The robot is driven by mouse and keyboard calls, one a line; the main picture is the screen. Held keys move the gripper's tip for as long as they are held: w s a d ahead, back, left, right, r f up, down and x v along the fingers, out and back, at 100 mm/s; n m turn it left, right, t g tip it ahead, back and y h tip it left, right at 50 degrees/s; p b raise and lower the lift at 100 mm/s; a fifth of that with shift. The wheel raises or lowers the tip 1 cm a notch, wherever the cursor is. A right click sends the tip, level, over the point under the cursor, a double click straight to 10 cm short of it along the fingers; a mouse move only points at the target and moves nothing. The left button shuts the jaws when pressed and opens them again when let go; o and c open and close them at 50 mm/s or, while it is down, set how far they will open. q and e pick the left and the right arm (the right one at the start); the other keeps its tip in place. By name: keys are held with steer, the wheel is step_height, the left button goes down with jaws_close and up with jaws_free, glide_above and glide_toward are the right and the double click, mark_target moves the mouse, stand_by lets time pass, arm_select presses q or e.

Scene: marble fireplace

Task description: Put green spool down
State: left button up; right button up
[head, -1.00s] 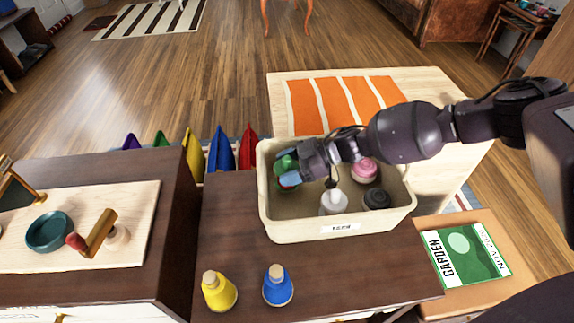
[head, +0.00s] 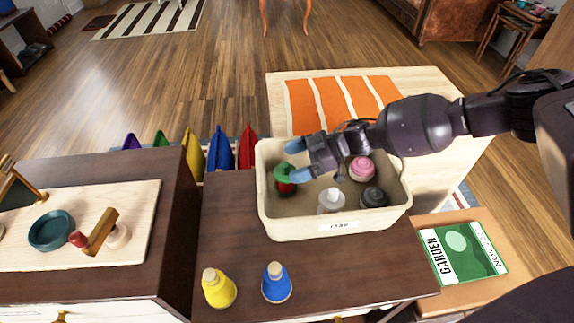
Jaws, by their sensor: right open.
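The green spool (head: 285,172) is inside the cream bin (head: 292,229), near its left wall, and appears to rest over a red spool (head: 286,189). My right gripper (head: 295,160) reaches into the bin from the right. Its blue-tipped fingers are spread apart beside the green spool, one on the far side and one on the near side. Whether either fingertip touches the spool cannot be told. My left gripper is not in view.
The bin also holds a pink spool (head: 361,169), a white spool (head: 331,200) and a black spool (head: 374,197). A yellow spool (head: 218,289) and a blue spool (head: 276,283) stand on the dark table (head: 230,230) in front. The table left of the bin is clear.

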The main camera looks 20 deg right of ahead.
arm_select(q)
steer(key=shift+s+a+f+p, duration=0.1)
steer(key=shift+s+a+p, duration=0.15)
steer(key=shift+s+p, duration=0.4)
arm_select(e)
steer(key=v, duration=0.9)
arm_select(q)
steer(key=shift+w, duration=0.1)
arm_select(e)
steer(key=shift+d, duration=0.15)
